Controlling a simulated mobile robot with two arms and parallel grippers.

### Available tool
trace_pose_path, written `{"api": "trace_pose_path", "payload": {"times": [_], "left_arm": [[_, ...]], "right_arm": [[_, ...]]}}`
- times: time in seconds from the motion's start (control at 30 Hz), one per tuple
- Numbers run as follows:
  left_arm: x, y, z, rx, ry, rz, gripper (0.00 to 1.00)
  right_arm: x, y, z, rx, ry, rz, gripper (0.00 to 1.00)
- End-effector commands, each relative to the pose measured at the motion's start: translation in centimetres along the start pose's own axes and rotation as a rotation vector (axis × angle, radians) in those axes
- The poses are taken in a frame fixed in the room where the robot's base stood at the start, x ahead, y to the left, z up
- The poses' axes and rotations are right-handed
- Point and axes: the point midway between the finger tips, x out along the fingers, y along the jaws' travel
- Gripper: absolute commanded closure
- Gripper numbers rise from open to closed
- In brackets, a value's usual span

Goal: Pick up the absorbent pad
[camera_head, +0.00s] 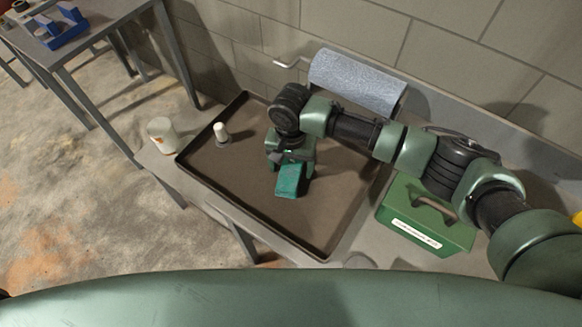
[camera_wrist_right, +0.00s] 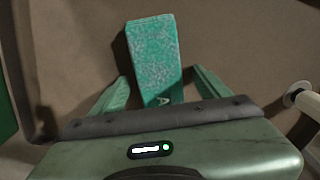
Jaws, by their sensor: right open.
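The absorbent pad appears to be the teal, speckled block (camera_head: 291,181) lying in the dark tray (camera_head: 222,188). In the right wrist view the pad (camera_wrist_right: 153,50) stretches away from the gripper, with a pale letter near its close end. My right gripper (camera_head: 289,160) is over the tray at the pad's far end. In the wrist view its two green fingers (camera_wrist_right: 160,76) are open, one on each side of the pad's near end, with gaps visible. Whether the pad touches the palm is unclear. My left gripper is out of view.
A small white bottle (camera_head: 221,132) stands in the tray, left of the gripper. A white container (camera_head: 162,135) is outside the tray's left edge. A green case (camera_head: 425,216) sits right of the tray. A blue roll (camera_head: 357,80) is behind, by the wall.

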Motion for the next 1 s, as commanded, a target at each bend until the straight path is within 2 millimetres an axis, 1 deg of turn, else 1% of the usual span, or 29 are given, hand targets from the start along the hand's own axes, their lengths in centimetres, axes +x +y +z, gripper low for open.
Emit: {"api": "trace_pose_path", "payload": {"times": [0.1, 0.13, 0.17, 0.2, 0.27, 0.3, 0.37, 0.63, 0.77, 0.87, 0.97, 1.0], "left_arm": [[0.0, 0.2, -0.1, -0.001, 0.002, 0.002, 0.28], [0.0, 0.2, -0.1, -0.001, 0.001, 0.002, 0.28], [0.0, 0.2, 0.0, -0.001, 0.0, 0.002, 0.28], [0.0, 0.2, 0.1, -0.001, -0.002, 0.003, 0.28], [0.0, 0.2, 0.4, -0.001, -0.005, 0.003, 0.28], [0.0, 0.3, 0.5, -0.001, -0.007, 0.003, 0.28], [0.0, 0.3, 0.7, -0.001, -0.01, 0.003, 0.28], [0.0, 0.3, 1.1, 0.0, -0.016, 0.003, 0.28], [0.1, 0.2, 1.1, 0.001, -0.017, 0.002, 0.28], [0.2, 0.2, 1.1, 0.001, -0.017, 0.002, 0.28], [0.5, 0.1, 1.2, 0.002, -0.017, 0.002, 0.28], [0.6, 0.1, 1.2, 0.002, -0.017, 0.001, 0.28]], "right_arm": [[0.0, 0.0, 0.0, 0.0, 0.0, 0.0, 0.24], [0.0, 0.0, 0.0, 0.0, 0.0, 0.0, 0.26], [0.0, 0.0, 0.0, 0.0, 0.0, 0.0, 0.35], [0.0, 0.0, 0.0, 0.0, 0.0, 0.0, 0.46], [0.0, 0.0, 0.0, 0.0, 0.0, 0.0, 0.63], [0.0, 0.0, 0.0, 0.0, 0.0, 0.0, 0.74], [0.0, 0.0, 0.0, 0.0, 0.0, 0.0, 0.89], [-0.2, 0.0, 0.0, 0.0, 0.0, -0.001, 0.89], [-0.8, -0.1, -0.1, 0.0, 0.001, -0.001, 0.89], [-2.0, -0.1, -0.1, -0.001, 0.002, -0.002, 0.89], [-3.8, -0.1, -0.1, -0.001, 0.002, -0.004, 0.89], [-4.7, -0.1, -0.1, 0.0, 0.002, -0.004, 0.89]]}}
